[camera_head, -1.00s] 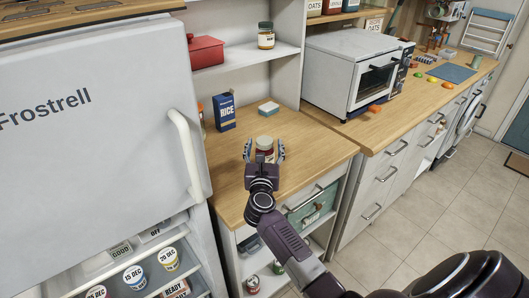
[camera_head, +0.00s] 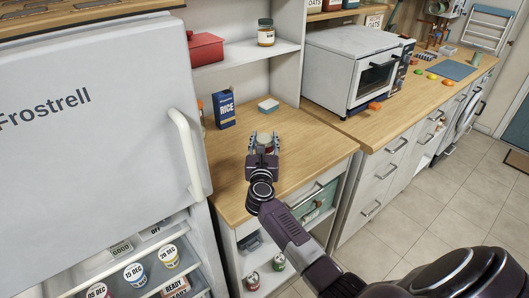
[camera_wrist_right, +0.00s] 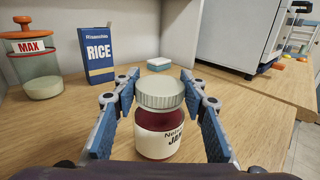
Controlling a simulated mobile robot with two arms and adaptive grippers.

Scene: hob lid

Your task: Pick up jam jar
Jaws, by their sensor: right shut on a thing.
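The jam jar (camera_wrist_right: 160,120) has a pale ribbed lid, dark red contents and a white label reading JAM in part. In the right wrist view it stands upright between the blue pads of my right gripper (camera_wrist_right: 160,115). In the head view my right gripper (camera_head: 263,144) is over the wooden counter and mostly hides the jar, so only its pale lid area shows. The gripper is shut on the jar. I cannot tell whether the jar's base touches the counter. My left gripper is not in view.
A blue rice box (camera_head: 225,109) and a small pale block (camera_head: 268,105) stand behind on the counter (camera_head: 310,150). A glass jar marked MAX (camera_wrist_right: 38,62) is at the left. A white toaster oven (camera_head: 352,70) stands to the right. The fridge (camera_head: 90,130) is close on the left.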

